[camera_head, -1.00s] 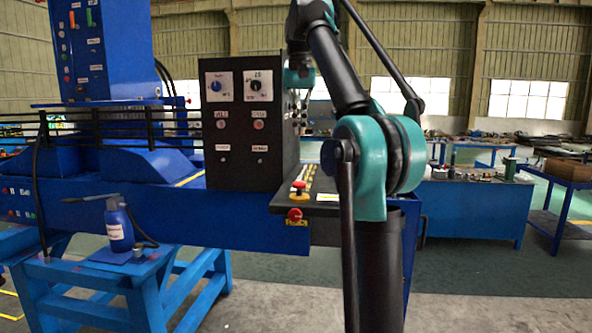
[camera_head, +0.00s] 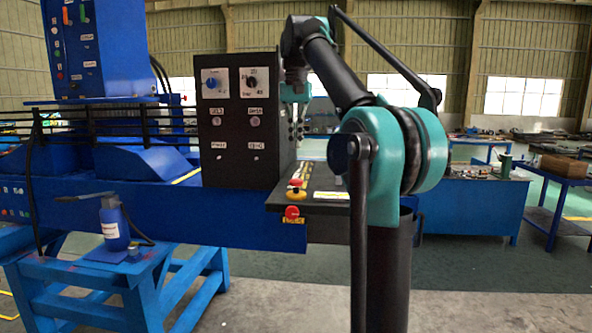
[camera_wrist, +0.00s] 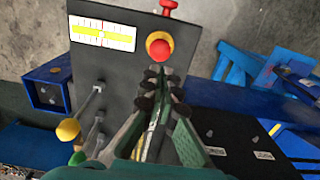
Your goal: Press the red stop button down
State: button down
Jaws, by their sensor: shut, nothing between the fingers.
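A red mushroom button (camera_head: 297,183) on a yellow collar stands on the top of the black console (camera_head: 318,199). In the wrist view this red button (camera_wrist: 159,47) lies just beyond my fingertips. A second red button (camera_head: 292,212) sits on the console's front edge above a yellow label; it also shows at the top of the wrist view (camera_wrist: 168,4). My gripper (camera_wrist: 161,82) is shut and empty, with its tips over the console close to the collar. I cannot tell its height above the panel. In the head view the gripper is partly hidden beside the black control box.
The black control box (camera_head: 237,120) with knobs rises left of the console. Levers with yellow and green knobs (camera_wrist: 68,129) stand on the console. A blue bottle-like pump (camera_head: 114,222) is on a blue stand at left. A blue workbench (camera_head: 470,210) stands behind at right.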

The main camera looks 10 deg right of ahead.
aim_at(296, 179)
notch_tip(296, 179, down, 9)
jog(key=shift+r, duration=0.15)
dwell(0.4)
jog(key=shift+f, duration=1)
notch_tip(296, 179, up, 14)
jog(key=shift+s, duration=0.1)
dwell(0.4)
